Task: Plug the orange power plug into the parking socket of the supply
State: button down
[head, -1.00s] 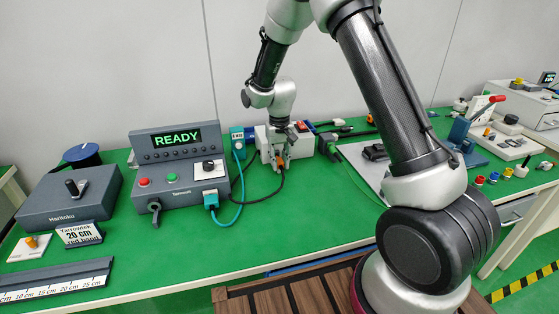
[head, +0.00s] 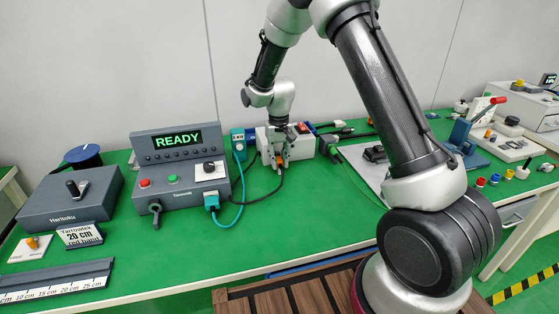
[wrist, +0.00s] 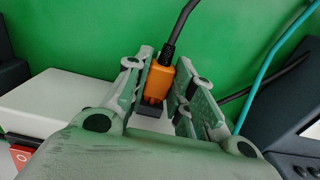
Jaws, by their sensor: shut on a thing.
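The orange power plug (wrist: 158,82) is between the fingers of my gripper (wrist: 160,93) in the wrist view, with its black cable leaving from the back end. My gripper is shut on it. The plug's front end meets a dark socket piece (wrist: 151,111) on the white supply box (wrist: 60,105); I cannot tell how deep it sits. The supply carries a red switch (head: 303,127).
A console (head: 178,165) showing READY stands to the left, with a teal plug (head: 211,201) and cable at its front. A teal box (head: 237,141) is close on the supply's left. More cables lie to the right.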

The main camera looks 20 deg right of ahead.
aim_at(278, 159)
jog(key=shift+w, duration=0.45)
jog(key=c, duration=1.1)
grip_release()
jog(key=shift+c, duration=0.2)
notch_tip(278, 159, up, 12)
